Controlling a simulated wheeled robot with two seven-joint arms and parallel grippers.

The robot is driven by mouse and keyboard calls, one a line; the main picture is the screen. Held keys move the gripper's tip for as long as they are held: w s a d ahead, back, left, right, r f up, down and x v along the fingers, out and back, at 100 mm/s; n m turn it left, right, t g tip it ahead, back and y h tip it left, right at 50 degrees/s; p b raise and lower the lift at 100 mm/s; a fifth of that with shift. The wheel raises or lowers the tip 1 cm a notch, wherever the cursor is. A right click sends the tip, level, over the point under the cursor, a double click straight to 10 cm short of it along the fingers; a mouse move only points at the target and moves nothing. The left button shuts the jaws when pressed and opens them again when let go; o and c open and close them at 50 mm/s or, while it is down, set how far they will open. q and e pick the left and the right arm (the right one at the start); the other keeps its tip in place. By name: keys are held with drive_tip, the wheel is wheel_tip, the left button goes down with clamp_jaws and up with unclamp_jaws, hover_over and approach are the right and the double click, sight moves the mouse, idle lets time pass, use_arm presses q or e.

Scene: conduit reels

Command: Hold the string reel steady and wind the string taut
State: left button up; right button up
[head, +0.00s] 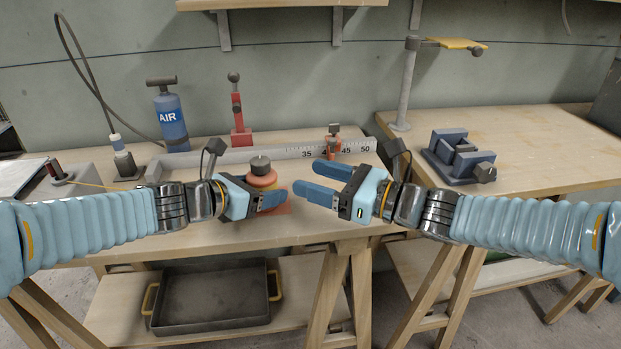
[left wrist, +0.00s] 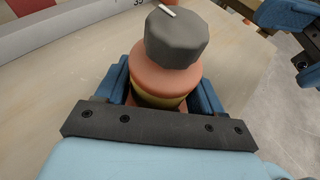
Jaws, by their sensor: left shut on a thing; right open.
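The string reel (head: 262,181) is an orange-red drum with a dark grey knob (head: 260,165) on top, upright on the bench. It also shows in the left wrist view (left wrist: 165,77), with a yellowish band low on it and a small white peg on its knob. My left gripper (head: 272,197) is shut around the reel's lower part. A thin yellow string (head: 92,184) runs from a small dark red spool (head: 56,170) at the left and passes out of sight behind my left arm. My right gripper (head: 305,180) is open and empty, just right of the reel.
A long grey ruler rail (head: 300,152) with a small red slider (head: 332,146) lies behind the reel. A blue AIR bottle (head: 171,118) and a red stand (head: 239,125) are behind it. A blue vise (head: 460,158) sits on the right bench. A dark tray (head: 210,300) is below.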

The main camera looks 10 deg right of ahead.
use_arm(q)
drive_tip(key=o, duration=1.3)
drive_tip(key=shift+c, duration=0.2)
